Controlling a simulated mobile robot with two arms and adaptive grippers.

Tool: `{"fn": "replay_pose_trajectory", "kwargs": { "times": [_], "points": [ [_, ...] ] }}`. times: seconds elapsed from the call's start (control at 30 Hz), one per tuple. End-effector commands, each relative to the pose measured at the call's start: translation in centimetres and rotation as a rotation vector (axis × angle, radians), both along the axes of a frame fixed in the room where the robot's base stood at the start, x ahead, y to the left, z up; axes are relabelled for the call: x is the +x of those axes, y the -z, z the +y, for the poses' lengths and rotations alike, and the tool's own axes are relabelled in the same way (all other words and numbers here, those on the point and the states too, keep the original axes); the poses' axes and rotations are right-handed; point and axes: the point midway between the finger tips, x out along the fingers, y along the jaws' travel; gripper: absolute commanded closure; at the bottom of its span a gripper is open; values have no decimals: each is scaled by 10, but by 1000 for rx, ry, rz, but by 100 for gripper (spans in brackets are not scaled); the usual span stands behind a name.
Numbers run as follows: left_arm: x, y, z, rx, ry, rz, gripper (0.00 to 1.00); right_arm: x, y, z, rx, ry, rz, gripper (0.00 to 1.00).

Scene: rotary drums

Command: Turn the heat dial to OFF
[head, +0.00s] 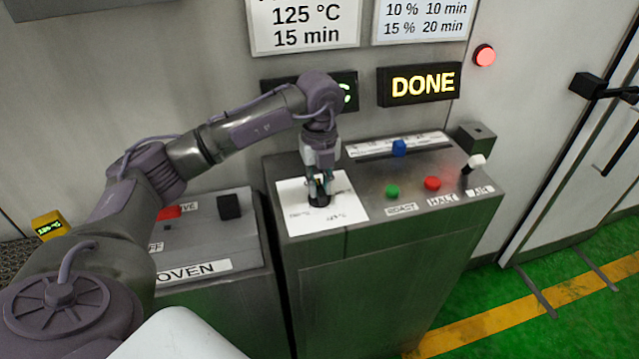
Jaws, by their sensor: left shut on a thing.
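The heat dial (319,201) is a small black knob on a white label plate (345,207) at the left of the console top. My left gripper (320,190) points down over it and is shut on it. The gripper covers much of the dial, so I cannot read its pointer. The print on the plate is too small to read. My right gripper is not in view.
Beside the plate are a green ROAST button (392,191), a red HALT button (432,183), a white-tipped AIR lever (476,161) and a blue slider knob (399,147). A lower OVEN console (240,262) stands left. A display (419,83) reads DONE; a red lamp (484,55) is lit.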

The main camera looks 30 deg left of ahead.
Motion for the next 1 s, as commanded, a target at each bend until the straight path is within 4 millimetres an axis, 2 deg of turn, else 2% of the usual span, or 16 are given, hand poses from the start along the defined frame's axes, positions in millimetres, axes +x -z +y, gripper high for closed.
{"fn": "replay_pose_trajectory", "kwargs": {
  "times": [0.17,0.2,0.3,0.33,0.6,0.73,0.87,1.0],
  "points": [
    [2,-2,1,1,-5,-7,100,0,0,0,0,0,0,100],
    [1,-2,1,0,-5,-6,75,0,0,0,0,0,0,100],
    [1,-2,1,0,-3,-5,58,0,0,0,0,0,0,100],
    [1,-2,1,0,-3,-4,56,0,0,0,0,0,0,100],
    [0,-1,0,-1,-1,-2,56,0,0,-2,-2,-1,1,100],
    [1,-10,0,0,-1,-3,56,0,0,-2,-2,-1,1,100],
    [1,-32,0,-1,0,-6,56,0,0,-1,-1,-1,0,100],
    [2,-64,0,-1,0,-7,56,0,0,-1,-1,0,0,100]
  ]
}}
